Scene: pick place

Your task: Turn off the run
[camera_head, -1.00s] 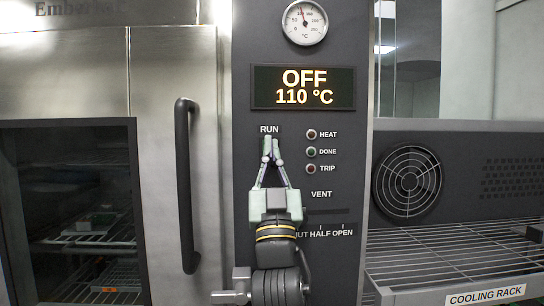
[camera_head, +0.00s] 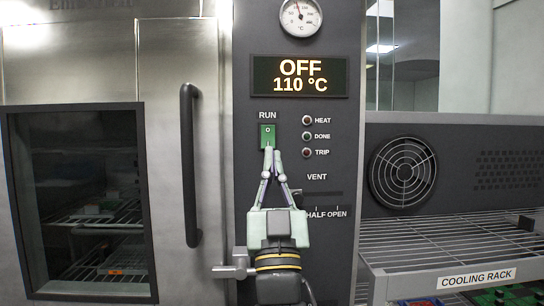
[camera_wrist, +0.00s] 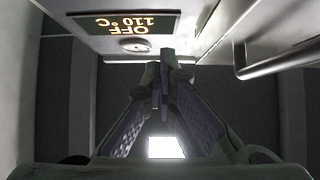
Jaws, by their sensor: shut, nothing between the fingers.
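The green run switch (camera_head: 268,135) sits under the label RUN on the dark control panel (camera_head: 340,150), with a small white mark on it. My gripper (camera_head: 272,152) is shut and empty, its fingertips just below the switch in the head view. Whether they touch the panel cannot be told. The display (camera_head: 300,77) above reads OFF and 110 °C. In the wrist view the display (camera_wrist: 125,23) appears upside down, and my gripper (camera_wrist: 160,75) shows with its fingers together.
The HEAT, DONE and TRIP lamps (camera_head: 307,136) look unlit. A vertical door handle (camera_head: 190,165) stands out left of the panel. A vent slider lies partly behind my gripper. A round dial (camera_head: 300,16) is above, and a cooling rack (camera_head: 430,255) is at the right.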

